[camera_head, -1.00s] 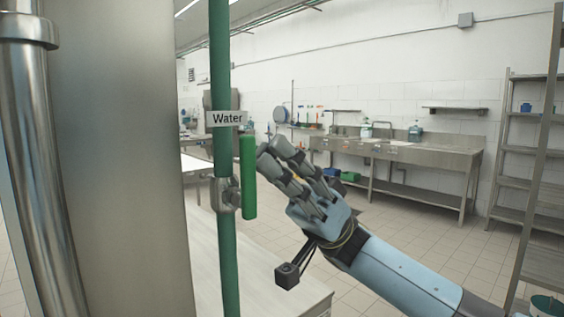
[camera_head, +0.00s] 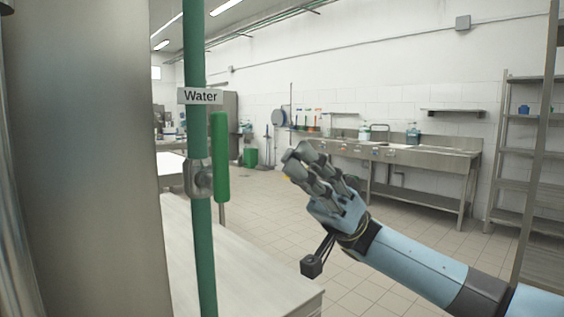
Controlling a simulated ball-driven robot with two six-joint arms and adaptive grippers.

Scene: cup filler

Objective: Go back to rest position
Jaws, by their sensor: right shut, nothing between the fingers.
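My right gripper (camera_head: 292,164) is shut and empty. It is in the middle of the view, with its arm coming in from the lower right. To its left stands a green vertical pipe (camera_head: 202,255) with a "Water" label (camera_head: 200,96) and a valve with a green handle (camera_head: 220,157). The handle points straight up, along the pipe. A clear gap shows between the fingertips and the handle. My left gripper is not in view.
A large metal cylinder (camera_head: 85,160) fills the left side. A pale table (camera_head: 255,265) lies below the pipe. A steel sink counter (camera_head: 420,160) runs along the back wall, and a metal shelf (camera_head: 515,150) stands at the right. Open tiled floor lies between.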

